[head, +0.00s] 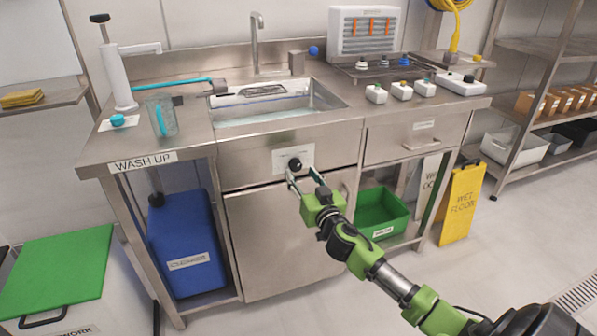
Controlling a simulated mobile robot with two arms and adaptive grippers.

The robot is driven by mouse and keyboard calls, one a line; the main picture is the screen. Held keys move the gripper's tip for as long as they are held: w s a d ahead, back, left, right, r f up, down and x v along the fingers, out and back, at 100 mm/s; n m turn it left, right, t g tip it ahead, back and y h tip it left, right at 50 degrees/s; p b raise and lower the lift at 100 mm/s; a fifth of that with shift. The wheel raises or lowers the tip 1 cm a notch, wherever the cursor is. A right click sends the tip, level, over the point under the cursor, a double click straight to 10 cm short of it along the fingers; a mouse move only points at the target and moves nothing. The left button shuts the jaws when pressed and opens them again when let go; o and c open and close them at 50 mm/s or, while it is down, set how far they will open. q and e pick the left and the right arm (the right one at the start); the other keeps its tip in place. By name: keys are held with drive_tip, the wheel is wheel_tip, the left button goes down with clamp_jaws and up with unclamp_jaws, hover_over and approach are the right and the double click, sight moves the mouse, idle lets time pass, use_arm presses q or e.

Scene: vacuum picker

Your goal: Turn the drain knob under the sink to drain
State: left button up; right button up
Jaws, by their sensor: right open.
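The drain knob (295,164) is a round black knob on a pale labelled plate, on the steel front panel below the sink (328,99). The sink holds some water, with a dark rack-like item across it. My right gripper (299,178) is open, with its fingers at the knob, one on the left and one on the right just below it. I cannot tell whether the fingers touch the knob. The label's text is too small to read. My left gripper is not in view.
A cabinet door (275,240) lies below the knob. A blue canister (187,245) stands under the counter at left, a green bin (381,213) at right. A yellow wet-floor sign (462,205) stands beyond it. A clear jug (161,116) and several white boxes stand on the counter.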

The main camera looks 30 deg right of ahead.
sight(297, 168)
drive_tip(key=shift+x, duration=1.05)
drive_tip(key=shift+w+d, duration=0.1)
drive_tip(key=shift+w, duration=0.4)
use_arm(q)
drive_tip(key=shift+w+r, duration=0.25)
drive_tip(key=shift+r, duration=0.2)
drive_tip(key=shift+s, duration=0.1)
use_arm(e)
drive_tip(key=shift+c, duration=1.1)
drive_tip(key=c, duration=0.9)
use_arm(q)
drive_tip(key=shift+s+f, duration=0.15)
use_arm(e)
drive_tip(key=shift+o, duration=0.2)
